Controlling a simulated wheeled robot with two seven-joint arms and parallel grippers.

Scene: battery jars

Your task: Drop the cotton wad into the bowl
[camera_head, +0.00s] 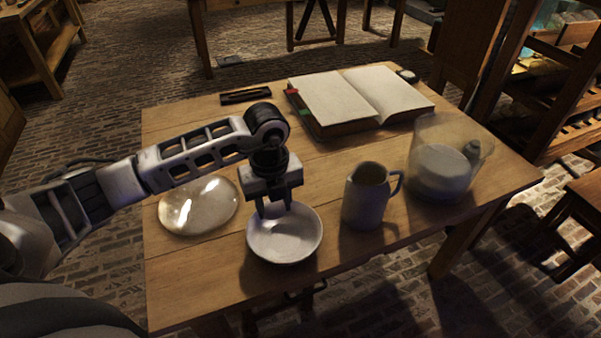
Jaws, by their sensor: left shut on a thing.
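A white bowl (285,245) stands near the front edge of the wooden table. My left gripper (274,208) points down over the bowl's back part. It is shut on a small whitish wad, the cotton wad (274,211), which shows faintly between the fingertips against the pale bowl. I cannot tell whether the wad touches the bowl. My right gripper is not in view.
A grey jug (366,197) stands just right of the bowl, and a glass jar (440,167) is farther right. A shiny round dish (199,204) lies to the left under my arm. An open book (360,98) and a dark narrow case (245,96) lie at the back.

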